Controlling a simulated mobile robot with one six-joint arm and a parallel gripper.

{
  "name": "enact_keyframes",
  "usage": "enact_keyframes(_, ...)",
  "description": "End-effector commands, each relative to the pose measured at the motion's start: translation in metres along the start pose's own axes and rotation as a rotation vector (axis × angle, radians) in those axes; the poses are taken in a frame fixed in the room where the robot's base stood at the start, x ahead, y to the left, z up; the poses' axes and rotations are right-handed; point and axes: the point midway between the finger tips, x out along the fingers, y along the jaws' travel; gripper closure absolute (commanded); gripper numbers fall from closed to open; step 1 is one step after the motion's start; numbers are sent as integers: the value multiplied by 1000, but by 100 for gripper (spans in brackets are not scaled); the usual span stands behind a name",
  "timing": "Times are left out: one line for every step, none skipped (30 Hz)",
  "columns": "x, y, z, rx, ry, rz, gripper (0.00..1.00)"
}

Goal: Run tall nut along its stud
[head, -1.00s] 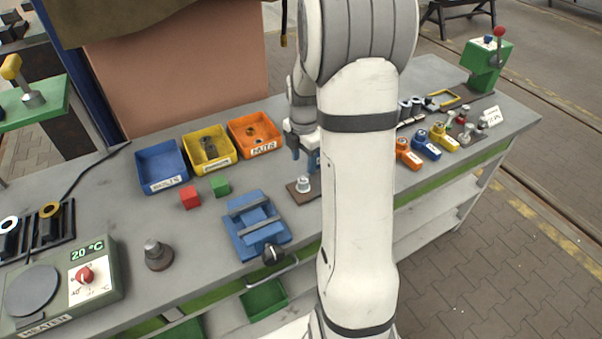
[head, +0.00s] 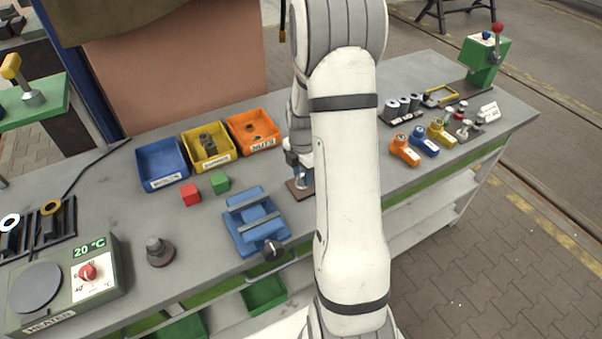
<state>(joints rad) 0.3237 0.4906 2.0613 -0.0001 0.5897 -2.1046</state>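A small brown plate (head: 293,188) lies on the bench right of the blue vise, with a silver nut-like piece (head: 300,181) standing upright on it. My gripper (head: 303,175) is low at this piece, its blue-grey fingers beside its upper part. My arm hides the right side of the fingers and part of the plate, so I cannot tell whether they are closed on it. The stud itself is too small to make out.
A blue vise (head: 246,212) stands left of the plate. Blue (head: 161,163), yellow (head: 207,146) and orange (head: 253,130) bins stand behind. Red (head: 190,194) and green (head: 219,183) cubes lie before them. A heater (head: 62,285) is front left. Several orange, blue and yellow tools are right.

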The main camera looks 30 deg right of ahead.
Motion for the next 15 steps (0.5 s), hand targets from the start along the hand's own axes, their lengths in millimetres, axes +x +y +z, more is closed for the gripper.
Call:
enact_keyframes(0,0,0,0,0,0,70)
enact_keyframes(0,0,0,0,0,0,72)
enact_keyframes(0,0,0,0,0,0,75)
enact_keyframes(0,0,0,0,0,0,78)
enact_keyframes(0,0,0,1,0,0,80)
enact_keyframes(0,0,0,1,0,0,84)
enact_keyframes(0,0,0,1,0,0,86)
enact_keyframes(0,0,0,1,0,0,89)
enact_keyframes(0,0,0,1,0,0,92)
enact_keyframes(0,0,0,1,0,0,94)
enact_keyframes(0,1,-6,-2,0,0,96)
enact_keyframes(0,0,-3,2,0,0,96)
enact_keyframes(0,0,-2,3,0,0,96)
enact_keyframes(0,0,-2,4,0,0,96)
enact_keyframes(0,0,-1,8,0,0,96)
